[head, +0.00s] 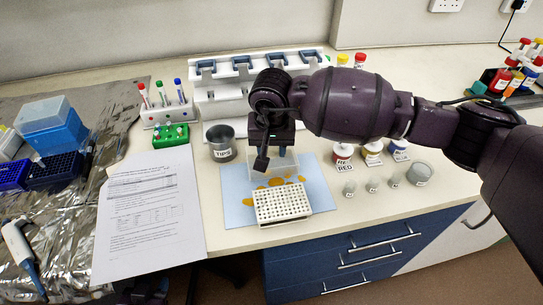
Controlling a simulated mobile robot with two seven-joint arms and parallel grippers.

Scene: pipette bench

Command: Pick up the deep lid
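A clear, box-shaped lid (286,166), which looks like the deep lid, is at the back of the light blue mat (238,211), behind the white tip rack (281,204). My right gripper (268,158) points down at the lid from above. One dark finger shows in front of the lid's left part; the other is not clearly visible. I cannot tell whether the fingers touch the lid, or whether it rests on the mat or is lifted. Dark parts of my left gripper (142,292) show at the bottom edge, too cut off to read its opening.
A metal TIPS cup (221,143) stands left of the lid. Labelled jars (343,157) and small glass vessels (394,180) stand to the right. A pipette stand (216,92) is behind. Orange patches lie on the mat. A printed sheet (150,215) lies left.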

